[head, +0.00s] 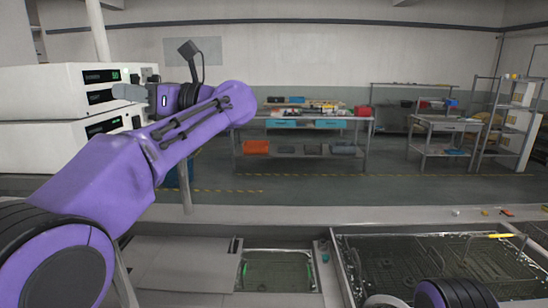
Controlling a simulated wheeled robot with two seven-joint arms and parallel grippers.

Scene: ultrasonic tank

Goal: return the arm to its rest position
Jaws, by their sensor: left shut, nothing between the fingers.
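My left arm, purple with black joints, comes in from the lower left and bends back at its elbow. My left gripper (130,92), small and grey, points left, in front of the white stacked units (40,92) with dark displays and green digits. It is shut and seems to hold nothing. I cannot tell whether it touches the units. A purple and black part of my right arm shows at the bottom edge, right of the middle. The right gripper itself is not in view.
A basin with a wire mesh (385,262) lies at the lower right, with a smaller mesh-bottomed tank (278,272) left of it. Small items lie on the ledge behind. Workbenches (300,122) and a shelf rack (508,115) stand farther back, beyond open floor.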

